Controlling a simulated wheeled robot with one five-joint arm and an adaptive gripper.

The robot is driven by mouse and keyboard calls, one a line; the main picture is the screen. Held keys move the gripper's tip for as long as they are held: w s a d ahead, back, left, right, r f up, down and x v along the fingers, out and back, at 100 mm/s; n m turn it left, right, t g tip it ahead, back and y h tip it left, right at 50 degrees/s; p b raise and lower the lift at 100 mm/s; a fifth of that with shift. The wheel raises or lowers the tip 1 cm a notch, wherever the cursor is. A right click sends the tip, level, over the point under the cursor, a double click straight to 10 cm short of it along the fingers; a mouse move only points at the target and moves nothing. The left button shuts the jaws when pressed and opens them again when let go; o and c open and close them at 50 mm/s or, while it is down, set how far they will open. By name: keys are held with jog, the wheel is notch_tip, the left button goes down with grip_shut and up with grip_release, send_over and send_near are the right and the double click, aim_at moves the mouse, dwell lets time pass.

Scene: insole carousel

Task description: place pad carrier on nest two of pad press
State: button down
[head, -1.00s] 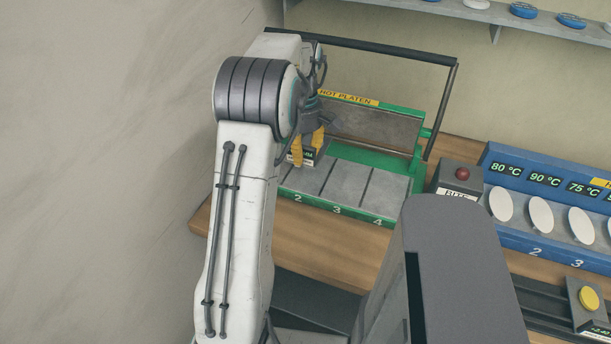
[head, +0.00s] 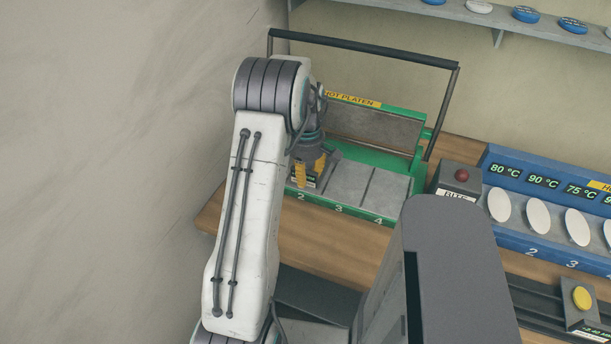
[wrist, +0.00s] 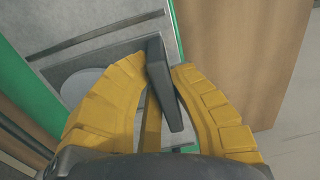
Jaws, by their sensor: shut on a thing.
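The pad press (head: 390,208) is a green-framed unit on the wooden bench, with grey nests above the numbers 2, 3 and 4. My gripper (head: 310,174), with yellow fingers, is over the nest marked 2. It is shut on the dark pad carrier (head: 304,183), which carries a small label. The carrier mostly hides nest two, and I cannot tell whether it touches it. In the wrist view, the carrier's dark upright bar (wrist: 165,85) lies between my fingertips (wrist: 162,70). A pale disc (wrist: 85,88) shows partly behind the left finger.
The raised press handle (head: 365,46) and platen marked HOT PLATEN (head: 380,128) stand behind the nests. A box with a red button (head: 461,175) is right of the press. Further right is a blue heater unit (head: 520,235) with white ovals. A plain wall is at left.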

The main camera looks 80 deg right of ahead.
jog(key=c, duration=1.2)
grip_release()
jog(key=shift+c, duration=0.2)
notch_tip(320, 180, up, 12)
jog(key=b, duration=0.2)
jog(key=shift+d+b, duration=0.25)
jog(key=shift+b, duration=0.1)
